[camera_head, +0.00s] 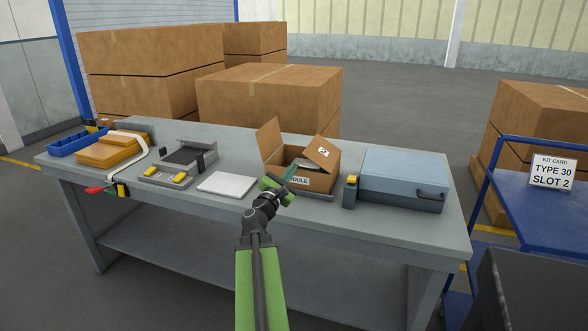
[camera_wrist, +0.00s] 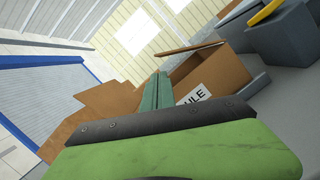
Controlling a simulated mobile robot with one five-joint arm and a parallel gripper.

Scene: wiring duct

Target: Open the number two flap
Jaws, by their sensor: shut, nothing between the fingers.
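An open-topped brown cardboard box (camera_head: 318,182) stands on the grey workbench, with a white label ending in "ULE" that also shows in the wrist view (camera_wrist: 197,96). The flap marked 2 (camera_head: 316,162) is on the box's right side and sits tilted over part of the opening. The left flap (camera_head: 269,139) stands up. My gripper (camera_head: 290,172) is at the box's front left, its teal fingers together and empty. In the wrist view, the fingers (camera_wrist: 156,92) overlap the box's side; I cannot tell whether they touch it.
A blue-grey case (camera_head: 402,176) stands close right of the box, with a small yellow-topped block (camera_head: 350,190) between. A blue cart carries a card reading "TYPE 30 SLOT 2" (camera_head: 552,172).

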